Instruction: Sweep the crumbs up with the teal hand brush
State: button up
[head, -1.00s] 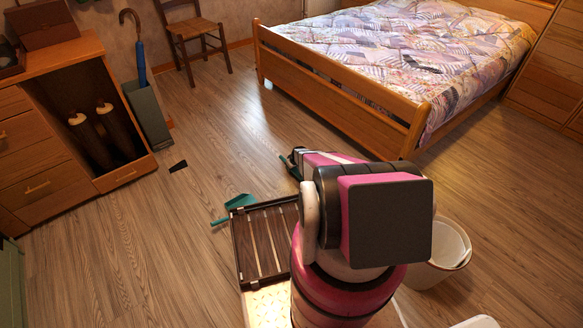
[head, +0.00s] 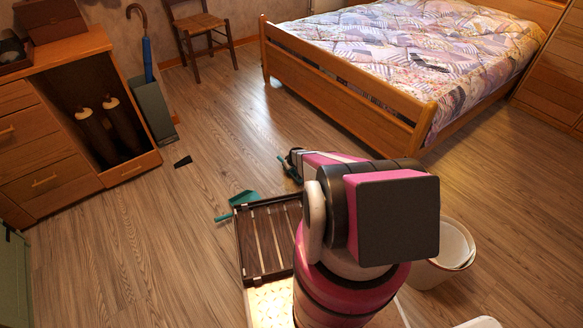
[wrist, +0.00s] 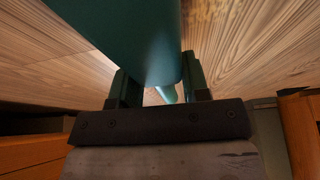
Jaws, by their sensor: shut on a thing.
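My gripper (wrist: 160,88) is shut on the teal hand brush (wrist: 125,35), which fills the upper middle of the wrist view. In the head view only a small teal end of the brush (head: 283,161) shows at my gripper, low over the floor near the foot of the bed; my arm hides much of the rest.
The dark slatted tray (head: 262,240) is in front of me, left of my arm. A white bin (head: 445,255) stands to the right. The wooden bed (head: 340,92) is beyond. A small dark piece (head: 182,162) lies near the open cabinet (head: 125,172).

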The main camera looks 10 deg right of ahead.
jog(key=shift+s+a, duration=0.7)
jog(key=shift+a, duration=0.95)
jog(key=shift+s+a, duration=0.65)
jog(key=shift+a, duration=0.95)
jog(key=shift+s+a, duration=0.7)
jog(key=shift+a, duration=0.95)
jog(key=shift+s+a+f, duration=0.15)
jog(key=shift+s+a, duration=0.15)
jog(key=shift+a, duration=0.3)
jog(key=shift+s+a+f, duration=0.15)
jog(key=shift+s+a, duration=0.15)
jog(key=shift+a, duration=0.3)
jog(key=shift+s+a+f, duration=0.1)
jog(key=shift+r, duration=2.8)
jog(key=shift+w, duration=0.2)
